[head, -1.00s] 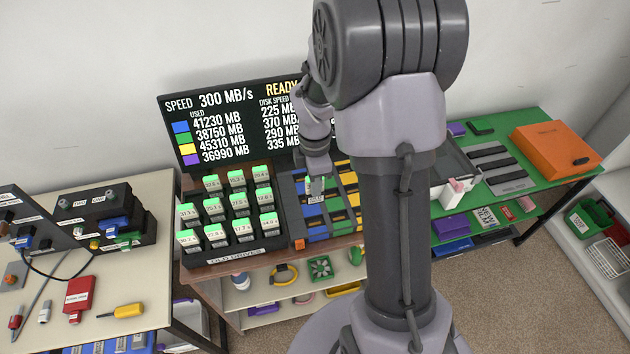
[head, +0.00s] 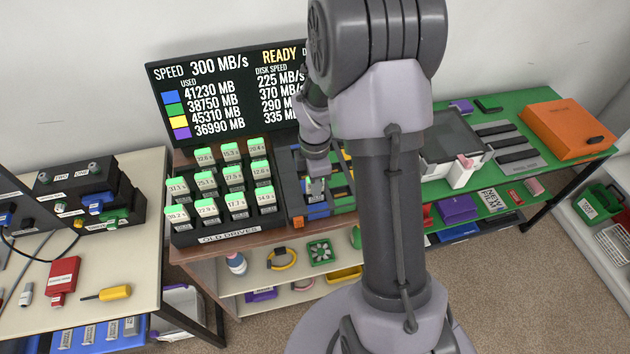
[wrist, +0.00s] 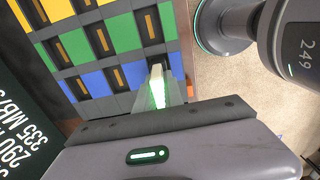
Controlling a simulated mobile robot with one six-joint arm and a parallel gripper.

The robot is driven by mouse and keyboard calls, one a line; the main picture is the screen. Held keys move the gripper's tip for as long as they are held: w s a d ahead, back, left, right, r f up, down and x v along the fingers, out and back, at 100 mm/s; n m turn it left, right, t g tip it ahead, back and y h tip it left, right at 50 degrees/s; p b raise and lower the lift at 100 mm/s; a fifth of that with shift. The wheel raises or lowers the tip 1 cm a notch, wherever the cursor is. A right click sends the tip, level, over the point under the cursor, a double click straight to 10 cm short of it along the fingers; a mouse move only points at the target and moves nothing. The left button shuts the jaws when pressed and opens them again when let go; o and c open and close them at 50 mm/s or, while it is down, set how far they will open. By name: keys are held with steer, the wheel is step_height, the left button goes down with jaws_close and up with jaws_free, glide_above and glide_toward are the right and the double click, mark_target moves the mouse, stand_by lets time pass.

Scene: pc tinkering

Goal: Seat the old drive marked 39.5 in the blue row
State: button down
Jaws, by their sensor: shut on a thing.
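My gripper (head: 317,188) is shut on a slim drive with a pale edge and a glowing green face, seen in the wrist view (wrist: 157,88). Its number cannot be read. The dark slot rack has rows of blue, green and yellow; its blue row (wrist: 97,85) lies nearest the gripper in the wrist view. The held drive is over the end of this blue row, and I cannot tell whether it has entered a slot. In the head view the blue part (head: 318,211) shows just below the gripper, and my arm hides much of the rack.
The old drives holder (head: 228,238) with several green-topped drives stands left of the rack. A display (head: 225,95) stands behind, reading READY and 300 MB/s. A beige table (head: 130,260) is at the left, and a green table (head: 560,165) with an orange box (head: 566,130) at the right.

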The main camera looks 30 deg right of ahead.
steer(key=shift+f, duration=0.25)
stand_by(0.3)
steer(key=c, duration=1.6)
jaws_free()
steer(key=o, duration=0.5)
steer(key=shift+o, duration=0.2)
